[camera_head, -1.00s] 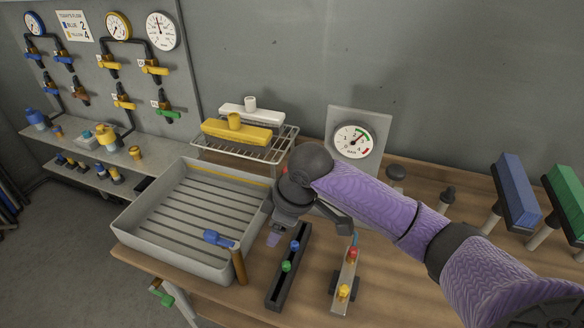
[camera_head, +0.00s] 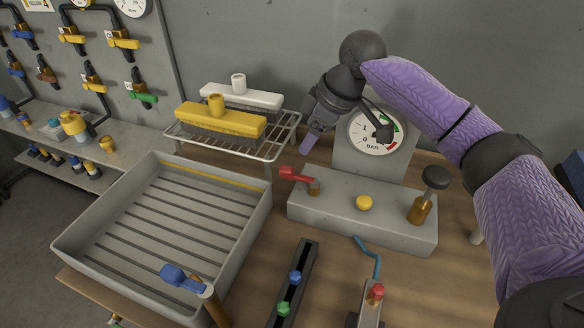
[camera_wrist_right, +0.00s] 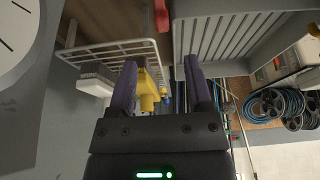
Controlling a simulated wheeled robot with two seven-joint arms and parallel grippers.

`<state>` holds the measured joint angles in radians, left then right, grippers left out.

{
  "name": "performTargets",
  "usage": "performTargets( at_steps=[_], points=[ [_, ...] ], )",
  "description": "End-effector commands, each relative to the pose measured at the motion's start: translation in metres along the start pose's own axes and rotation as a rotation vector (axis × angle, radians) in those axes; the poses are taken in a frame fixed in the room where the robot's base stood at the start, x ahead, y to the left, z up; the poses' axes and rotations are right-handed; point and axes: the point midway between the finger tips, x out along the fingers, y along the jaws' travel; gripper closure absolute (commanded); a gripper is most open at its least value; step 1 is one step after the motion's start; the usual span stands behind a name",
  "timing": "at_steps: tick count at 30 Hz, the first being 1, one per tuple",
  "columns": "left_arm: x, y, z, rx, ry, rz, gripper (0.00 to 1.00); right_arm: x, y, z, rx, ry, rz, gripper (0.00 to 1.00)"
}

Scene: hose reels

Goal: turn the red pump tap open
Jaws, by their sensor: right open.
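The red pump tap (camera_head: 297,175) is a red lever on a short brass stem at the left end of the grey pump block (camera_head: 330,211). Its handle points left in the head view. My right gripper (camera_head: 308,143) is above and behind the tap, with a clear gap between them. Its two purple fingers are apart and empty in the right wrist view (camera_wrist_right: 160,82). A red piece, likely the tap (camera_wrist_right: 162,16), shows at the top edge there. My left gripper is in neither view.
A pressure gauge (camera_head: 374,132) stands behind the block, close to my right arm. The block also carries a yellow button (camera_head: 364,203) and a black-topped knob (camera_head: 435,179). A wire rack (camera_head: 286,131) and a grey tray (camera_head: 262,207) lie left.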

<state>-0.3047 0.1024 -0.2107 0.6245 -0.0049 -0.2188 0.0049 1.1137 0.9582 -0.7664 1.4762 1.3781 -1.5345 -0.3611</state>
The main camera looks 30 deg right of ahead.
Motion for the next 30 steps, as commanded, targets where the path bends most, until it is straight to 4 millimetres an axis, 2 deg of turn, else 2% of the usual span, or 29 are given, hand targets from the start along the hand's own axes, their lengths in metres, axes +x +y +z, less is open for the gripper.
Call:
performTargets(
  at_steps=[4, 9, 12, 17, 24, 30],
  points=[
    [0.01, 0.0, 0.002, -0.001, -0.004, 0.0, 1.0, 0.025, 0.0, 0.002, 0.0, -0.002, -0.003, 0.35],
    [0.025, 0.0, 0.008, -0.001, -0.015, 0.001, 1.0, 0.068, -0.001, 0.002, 0.0, -0.002, -0.003, 0.35],
    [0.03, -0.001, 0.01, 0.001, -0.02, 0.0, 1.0, 0.086, -0.001, 0.002, -0.001, -0.003, -0.002, 0.35],
    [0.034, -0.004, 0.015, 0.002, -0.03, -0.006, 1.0, 0.099, -0.001, 0.001, -0.002, -0.002, 0.0, 0.35],
    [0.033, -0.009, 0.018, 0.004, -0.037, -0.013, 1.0, 0.099, 0.0, 0.0, -0.001, -0.001, 0.001, 0.35],
    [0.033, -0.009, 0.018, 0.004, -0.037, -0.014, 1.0, 0.099, 0.0, 0.0, -0.001, -0.001, 0.001, 0.78]
  ],
)
